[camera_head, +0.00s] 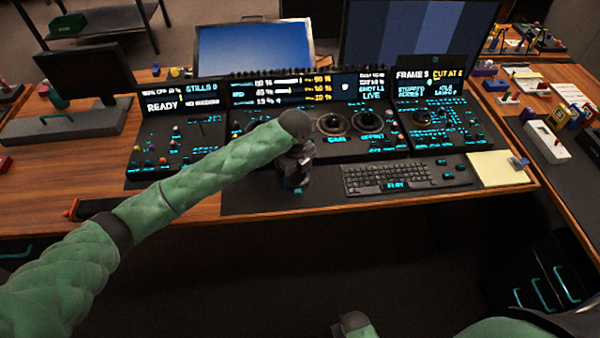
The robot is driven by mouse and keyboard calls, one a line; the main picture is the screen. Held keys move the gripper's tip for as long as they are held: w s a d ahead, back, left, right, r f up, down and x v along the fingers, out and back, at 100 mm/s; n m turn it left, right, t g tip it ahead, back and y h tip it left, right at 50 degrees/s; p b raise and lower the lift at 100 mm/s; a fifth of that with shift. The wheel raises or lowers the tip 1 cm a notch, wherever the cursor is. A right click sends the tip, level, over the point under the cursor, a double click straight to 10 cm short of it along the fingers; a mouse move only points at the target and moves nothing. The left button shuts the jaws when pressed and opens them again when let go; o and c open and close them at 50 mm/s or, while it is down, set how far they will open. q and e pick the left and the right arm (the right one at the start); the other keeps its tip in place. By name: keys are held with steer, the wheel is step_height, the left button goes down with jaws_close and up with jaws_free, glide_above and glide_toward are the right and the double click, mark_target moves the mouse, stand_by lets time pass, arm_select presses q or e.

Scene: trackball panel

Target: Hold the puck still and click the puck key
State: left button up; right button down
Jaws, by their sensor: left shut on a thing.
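My left arm reaches in from the left, and its gripper (295,178) points down at the dark desk mat, just left of the keyboard. The gripper is shut on a small dark thing, which I take to be the puck; fingers and wrist hide most of it. A small teal mark shows low at the fingertips; I cannot tell whether it is the puck key. Part of my right arm shows at the bottom edge; its gripper is not in view.
A black keyboard (392,178) lies right of the gripper, with a yellow note pad (497,169) beyond it. Behind stands the control panel (352,148) with trackballs, lit keys and displays. The mat's front strip (250,203) is clear.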

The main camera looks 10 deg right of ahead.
mark_target(279, 186)
arm_select(q)
steer(key=shift+w+a+f+b, duration=0.15)
steer(key=shift+w+a+f, duration=0.4)
steer(key=shift+a+f, duration=0.35)
steer(key=shift+w+a+f+b, duration=0.15)
steer(key=shift+w+a+f, duration=0.35)
steer(key=shift+a+f, duration=0.45)
steer(key=shift+w+a+f+b, duration=0.15)
steer(key=shift+w+a+f, duration=0.4)
steer(key=shift+a+f, duration=0.35)
arm_select(e)
steer(key=shift+f, duration=0.45)
arm_select(q)
steer(key=shift+d+f, duration=0.1)
steer(key=shift+f, duration=0.2)
stand_by(0.3)
stand_by(0.9)
